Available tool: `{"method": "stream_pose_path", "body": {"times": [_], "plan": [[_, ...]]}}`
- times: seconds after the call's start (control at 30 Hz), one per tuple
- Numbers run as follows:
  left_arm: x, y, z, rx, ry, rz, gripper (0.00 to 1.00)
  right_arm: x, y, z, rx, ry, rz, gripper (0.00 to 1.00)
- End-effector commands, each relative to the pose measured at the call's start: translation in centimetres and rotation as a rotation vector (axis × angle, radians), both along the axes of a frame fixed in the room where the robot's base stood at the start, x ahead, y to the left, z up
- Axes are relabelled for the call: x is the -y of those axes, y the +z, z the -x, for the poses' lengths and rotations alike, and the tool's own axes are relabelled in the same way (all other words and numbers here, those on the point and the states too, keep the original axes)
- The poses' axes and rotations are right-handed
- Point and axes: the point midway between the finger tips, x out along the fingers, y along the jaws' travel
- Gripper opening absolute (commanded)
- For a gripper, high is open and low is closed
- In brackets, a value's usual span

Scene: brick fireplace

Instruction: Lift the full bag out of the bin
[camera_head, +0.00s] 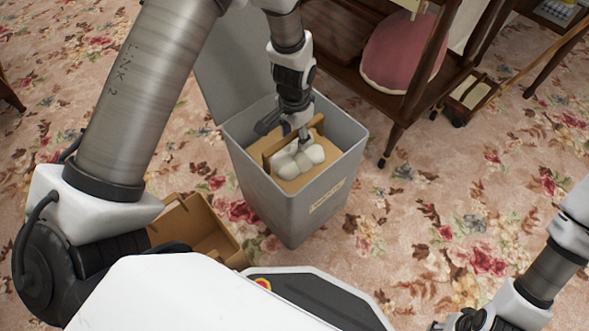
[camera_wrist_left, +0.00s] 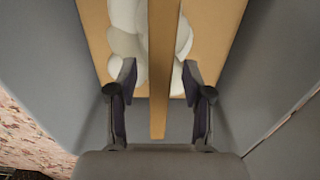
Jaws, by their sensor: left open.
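The grey bin (camera_head: 291,216) stands on the carpet with its lid (camera_head: 232,62) up at the back. The full bag (camera_head: 290,184) sits inside it, tan, with white rounded lumps (camera_head: 312,153) on top. A tan strap or handle (camera_wrist_left: 163,60) shows in the left wrist view, running over the lumps. My left gripper (camera_head: 299,133) reaches down into the bin's mouth over the bag. Its fingers (camera_wrist_left: 158,82) are open, one on each side of the strap, with gaps between. My right gripper (camera_head: 465,322) is at the lower right edge, mostly cut off, away from the bin.
A brown open box or tray (camera_head: 200,232) lies on the floor left of the bin, close to my base. A dark wooden furniture piece with a pink round cushion (camera_head: 401,52) stands behind right. Floral carpet (camera_head: 420,215) right of the bin is clear.

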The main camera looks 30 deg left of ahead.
Motion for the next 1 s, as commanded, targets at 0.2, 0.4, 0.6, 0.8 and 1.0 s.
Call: {"method": "stream_pose_path", "body": {"times": [0.2, 0.4, 0.6, 0.8, 1.0], "plan": [[0.0, -0.02, 0.03, -0.001, 0.0, 0.0, 0.5, 0.0, 0.21, 0.02, 0.0, 0.0, 0.0, 0.4], [0.01, -0.25, 0.04, -0.002, 0.0, 0.0, 0.5, -0.01, 0.53, 0.02, 0.0, 0.0, 0.0, 0.4], [0.0, -0.45, 0.02, -0.001, 0.0, 0.0, 0.5, -0.01, 0.7, 0.02, -0.001, 0.0, 0.0, 0.4], [0.0, -0.49, 0.02, -0.001, 0.0, 0.0, 0.5, -0.01, 0.67, 0.03, -0.001, 0.0, 0.0, 0.4], [0.0, -0.5, 0.03, -0.001, 0.0, 0.0, 0.0, -0.01, 0.66, 0.02, -0.001, 0.0, 0.0, 0.4]]}}
